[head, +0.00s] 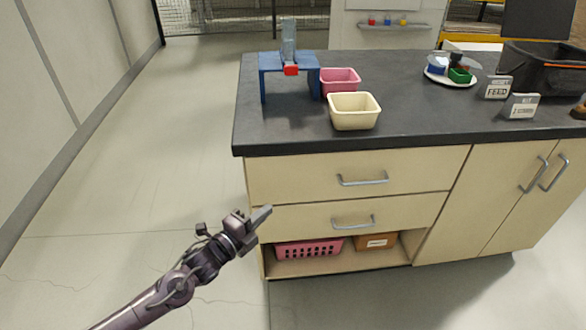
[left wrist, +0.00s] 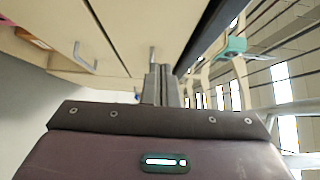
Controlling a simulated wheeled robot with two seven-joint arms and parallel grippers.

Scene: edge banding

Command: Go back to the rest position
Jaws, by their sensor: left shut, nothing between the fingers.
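My left gripper (head: 262,214) is in the head view, left of the cabinet and below its countertop. Its fingers are together and empty, pointing towards the drawer fronts. In the left wrist view the closed fingers (left wrist: 160,84) point at the cabinet front. I cannot tell from these views whether the fingertips touch it. My right gripper is not in view.
The cabinet has a dark countertop (head: 400,130) and two drawers with handles (head: 362,180). On top are a blue stand (head: 270,62), a pink bin (head: 340,78), a cream bin (head: 354,112), a plate (head: 450,78) and a black crate (head: 545,75). Open floor (head: 130,170) lies left.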

